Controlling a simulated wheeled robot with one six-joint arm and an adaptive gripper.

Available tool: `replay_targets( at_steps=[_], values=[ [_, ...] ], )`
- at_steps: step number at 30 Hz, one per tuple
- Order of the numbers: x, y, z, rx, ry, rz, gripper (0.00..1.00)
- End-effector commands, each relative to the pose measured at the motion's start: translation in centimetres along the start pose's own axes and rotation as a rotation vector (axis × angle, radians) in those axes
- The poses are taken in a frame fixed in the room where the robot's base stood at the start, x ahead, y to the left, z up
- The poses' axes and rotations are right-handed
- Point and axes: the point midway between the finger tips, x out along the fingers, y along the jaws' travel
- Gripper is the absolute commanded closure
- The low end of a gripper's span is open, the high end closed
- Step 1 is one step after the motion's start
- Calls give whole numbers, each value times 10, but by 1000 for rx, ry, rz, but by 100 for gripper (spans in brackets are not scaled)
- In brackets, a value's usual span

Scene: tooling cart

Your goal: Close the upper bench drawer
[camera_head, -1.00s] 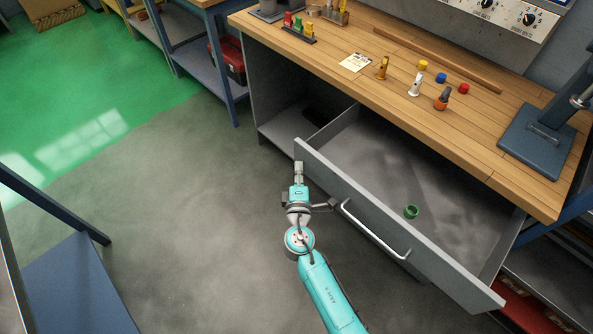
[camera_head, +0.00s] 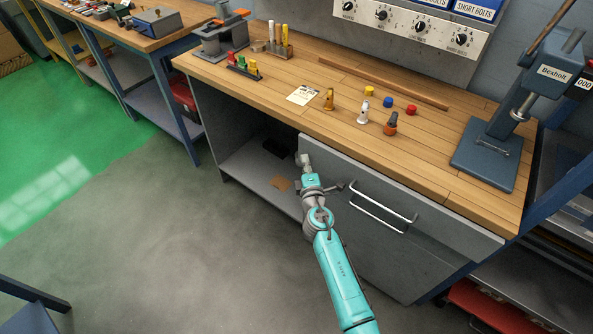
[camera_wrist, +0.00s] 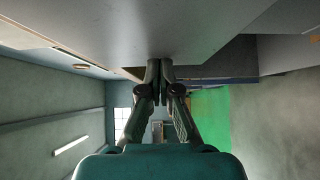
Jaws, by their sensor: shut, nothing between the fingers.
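The upper bench drawer shows its grey front (camera_head: 440,222) under the bench's front edge in the head view. It sits flush or nearly flush with the bench; a small remaining gap cannot be told. Its inside is hidden. A pale bar handle (camera_head: 382,204) runs across the front. My gripper (camera_head: 303,158) is at the left end of the drawer front, just below the worktop edge. In the wrist view my gripper (camera_wrist: 160,62) has its fingertips together, empty, at or very near a broad grey surface (camera_wrist: 150,25) that looks like the drawer front.
The wooden worktop (camera_head: 450,165) overhangs close above my gripper. An open shelf space (camera_head: 255,165) lies left of the drawer. A blue press (camera_head: 490,150) stands at the worktop's right end.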

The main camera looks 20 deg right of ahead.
Motion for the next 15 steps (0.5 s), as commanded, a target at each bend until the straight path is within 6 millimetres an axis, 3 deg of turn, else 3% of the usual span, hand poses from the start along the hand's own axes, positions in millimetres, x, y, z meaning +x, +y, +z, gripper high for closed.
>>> replay_targets(
  at_steps=[6, 15],
  values=[
    [22, 0, 23, -1, -2, 0, 100],
    [33, 0, 34, 0, -2, 0, 100]
  ],
)
